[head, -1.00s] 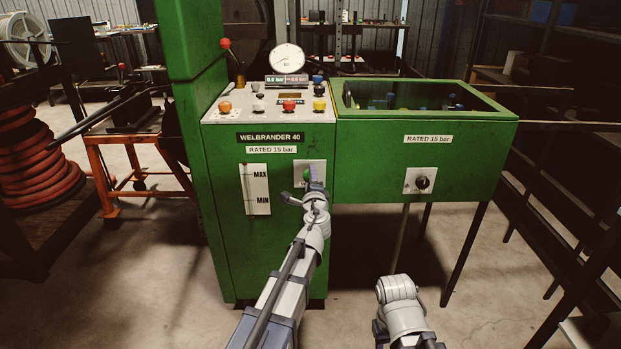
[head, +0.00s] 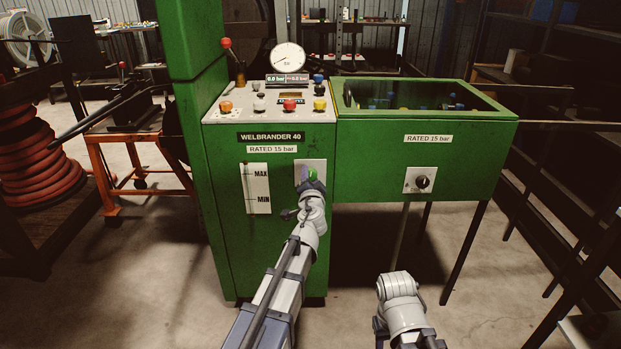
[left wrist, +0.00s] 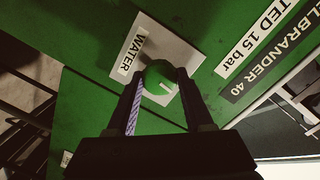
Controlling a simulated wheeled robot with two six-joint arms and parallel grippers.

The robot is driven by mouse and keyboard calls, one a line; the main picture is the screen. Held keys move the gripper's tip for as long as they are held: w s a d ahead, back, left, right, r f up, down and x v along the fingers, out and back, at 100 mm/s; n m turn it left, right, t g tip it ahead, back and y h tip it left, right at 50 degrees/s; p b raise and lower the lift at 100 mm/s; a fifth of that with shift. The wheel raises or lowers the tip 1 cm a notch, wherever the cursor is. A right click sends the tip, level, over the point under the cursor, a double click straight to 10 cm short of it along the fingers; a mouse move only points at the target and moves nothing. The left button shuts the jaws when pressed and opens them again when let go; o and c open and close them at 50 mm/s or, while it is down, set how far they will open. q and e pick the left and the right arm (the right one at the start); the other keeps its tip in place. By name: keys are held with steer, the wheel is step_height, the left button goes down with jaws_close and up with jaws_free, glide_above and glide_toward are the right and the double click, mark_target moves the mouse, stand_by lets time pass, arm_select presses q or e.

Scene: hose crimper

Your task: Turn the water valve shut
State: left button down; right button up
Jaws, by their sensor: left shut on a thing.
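The water valve is a round green knob (left wrist: 160,82) with a white mark, on a pale plate (left wrist: 187,53) labelled WATER in the left wrist view. In the head view the green knob (head: 311,174) shows just above my left gripper (head: 312,183), on the front of the green cabinet. In the left wrist view the two dark fingers of my left gripper (left wrist: 158,90) stand on either side of the knob and are shut on it. My right arm's pale end shows low in the head view, but its gripper fingers do not show.
The green WELBRANDER 40 cabinet (head: 236,240) carries a MAX/MIN level strip (head: 257,188) left of the valve. A round gauge (head: 287,58) and several coloured knobs sit on top. A green tank (head: 440,175) with a black knob (head: 423,182) stands right.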

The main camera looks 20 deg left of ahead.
arm_select(q)
steer(key=shift+n, duration=0.6)
steer(key=shift+c, duration=1.4)
jaws_free()
steer(key=v, duration=0.8)
steer(key=shift+p, duration=0.3)
steer(key=shift+a, duration=0.1)
